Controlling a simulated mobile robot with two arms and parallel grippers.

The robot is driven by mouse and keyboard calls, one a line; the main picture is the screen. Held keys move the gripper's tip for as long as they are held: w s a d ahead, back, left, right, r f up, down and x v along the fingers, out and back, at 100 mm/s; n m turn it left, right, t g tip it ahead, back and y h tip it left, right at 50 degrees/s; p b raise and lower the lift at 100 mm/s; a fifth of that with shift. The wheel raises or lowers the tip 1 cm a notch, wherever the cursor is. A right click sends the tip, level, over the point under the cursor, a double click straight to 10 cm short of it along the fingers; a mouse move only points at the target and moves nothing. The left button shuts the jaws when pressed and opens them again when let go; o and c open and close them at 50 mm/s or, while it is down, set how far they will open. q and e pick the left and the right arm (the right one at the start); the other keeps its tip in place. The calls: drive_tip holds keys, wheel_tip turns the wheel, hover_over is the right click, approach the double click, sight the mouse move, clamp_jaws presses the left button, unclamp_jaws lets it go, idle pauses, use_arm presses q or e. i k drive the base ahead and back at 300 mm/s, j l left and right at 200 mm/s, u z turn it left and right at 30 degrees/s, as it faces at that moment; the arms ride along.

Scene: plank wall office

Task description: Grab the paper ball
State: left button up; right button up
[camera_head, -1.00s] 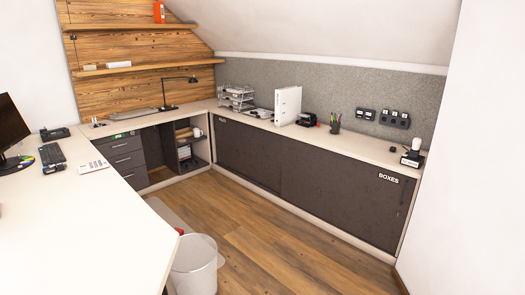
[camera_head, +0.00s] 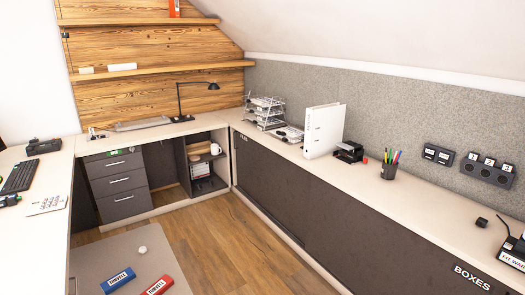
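A small pale grey-white crumpled-looking ball (camera_head: 142,249), likely the paper ball, lies on a flat grey mat (camera_head: 110,255) on the floor at the lower left, behind the blue and red packs. It is small, so its texture is hard to make out. Neither of my grippers is in view.
A blue pack (camera_head: 118,281) and a red pack (camera_head: 157,286) lie on the mat. The white desk (camera_head: 40,225) borders it on the left, and a drawer unit (camera_head: 120,185) stands behind. A long dark cabinet (camera_head: 300,215) runs along the right. Wooden floor (camera_head: 225,235) between is clear.

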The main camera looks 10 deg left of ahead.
sight(142, 250)
drive_tip(key=i+l+u, duration=0.1)
drive_tip(key=i+u, duration=0.35)
drive_tip(key=i+l+u, duration=0.25)
drive_tip(key=i+u, duration=0.25)
drive_tip(key=i+l+u, duration=0.45)
